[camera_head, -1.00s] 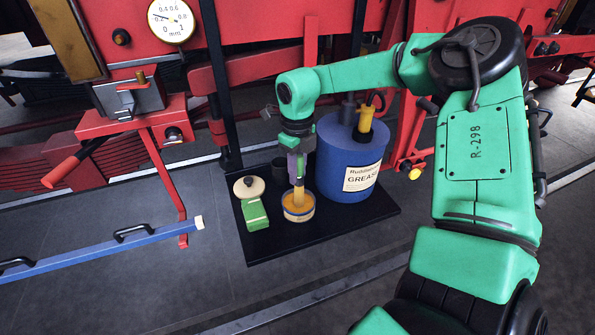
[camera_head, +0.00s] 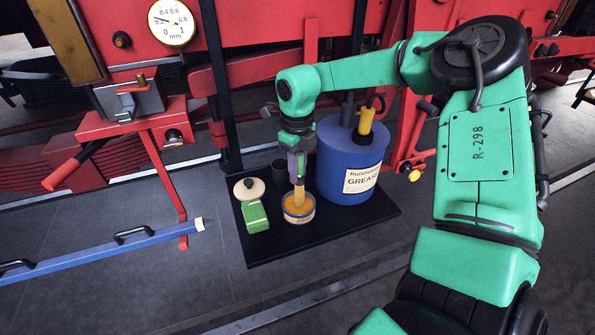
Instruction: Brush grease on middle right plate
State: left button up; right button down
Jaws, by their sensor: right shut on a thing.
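My right gripper (camera_head: 297,165) points down over the black tray (camera_head: 325,228) and is shut on a brush (camera_head: 299,194) with a pale yellow lower part. The brush's lower end is in or over a small round tin (camera_head: 299,213) of orange-yellow grease. The exact contact between brush and grease is too small to tell. The gripper's fingertips are partly hidden by its own body. My left gripper is not in view. I cannot tell which part of the red machine is the middle right plate.
A blue grease drum (camera_head: 352,165) with a yellow-handled fitting stands just right of the tin. A green box (camera_head: 255,217), a cream round lid (camera_head: 249,188) and a dark cup (camera_head: 280,169) share the tray. Red machinery (camera_head: 255,72) fills the back. A blue bar (camera_head: 100,249) lies at left.

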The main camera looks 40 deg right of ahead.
jog(key=shift+r+p, duration=1.25)
jog(key=shift+r, duration=1.7)
